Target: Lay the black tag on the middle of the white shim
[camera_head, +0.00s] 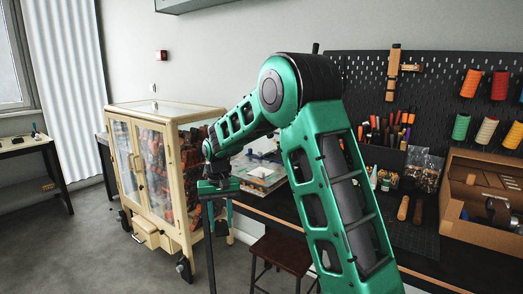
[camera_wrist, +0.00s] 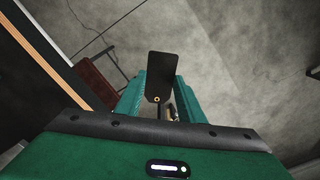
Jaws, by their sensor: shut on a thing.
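The black tag (camera_wrist: 162,72) shows in the wrist view as a flat dark plate with clipped lower corners and a small brass-rimmed hole at its near end. My gripper (camera_wrist: 160,98) is shut on it, with the teal fingers on either side and most of the tag sticking out beyond them.
A pale flat tray or case (camera_head: 258,174) lies on the dark workbench (camera_head: 270,209), partly behind my arm. A cream glass-doored cabinet (camera_head: 160,165) stands left of the gripper. A dark red stool (camera_head: 283,250) is below the bench. A cardboard box (camera_head: 462,215) stands at right.

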